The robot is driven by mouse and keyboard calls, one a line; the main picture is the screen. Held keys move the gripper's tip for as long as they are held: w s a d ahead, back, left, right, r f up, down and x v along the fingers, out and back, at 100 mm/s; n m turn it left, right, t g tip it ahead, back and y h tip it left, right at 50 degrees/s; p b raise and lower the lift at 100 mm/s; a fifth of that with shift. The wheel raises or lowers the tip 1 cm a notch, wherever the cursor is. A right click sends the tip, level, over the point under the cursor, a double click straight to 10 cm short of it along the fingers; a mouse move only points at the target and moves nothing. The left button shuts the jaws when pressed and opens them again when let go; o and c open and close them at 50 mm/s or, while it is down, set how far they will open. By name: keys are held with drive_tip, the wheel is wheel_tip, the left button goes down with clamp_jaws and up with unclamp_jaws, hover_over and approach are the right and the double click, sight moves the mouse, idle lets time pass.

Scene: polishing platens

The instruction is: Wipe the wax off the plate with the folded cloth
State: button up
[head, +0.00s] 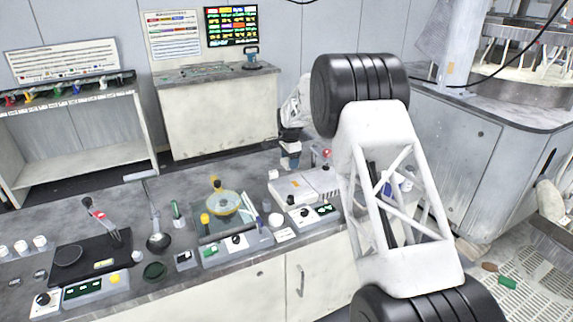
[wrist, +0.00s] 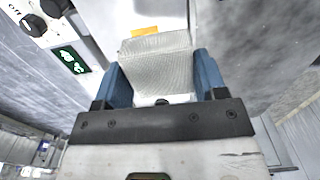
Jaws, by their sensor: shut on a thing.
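My gripper (wrist: 157,85) is shut on the folded cloth, with a blue finger on each side of it. The cloth (wrist: 157,62) is pale grey and finely woven. In the head view my gripper (head: 290,160) points down over the back of a white box-shaped unit (head: 298,188). The plate is probably this unit's pale top (wrist: 120,15), partly hidden behind the cloth. A small orange-yellow patch (wrist: 145,31) shows just beyond the cloth; I cannot tell whether it is wax. I cannot tell whether the cloth touches the surface.
The unit's knob and green display (wrist: 69,60) are at the upper left of the wrist view. A yellowish bowl (head: 222,203) on a device stands left of the unit. A black platform (head: 85,255) is farther left. Grey bench top (wrist: 265,50) is clear at right in the wrist view.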

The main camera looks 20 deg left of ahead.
drive_tip(key=shift+w+d, duration=0.3)
drive_tip(key=shift+f, duration=0.1)
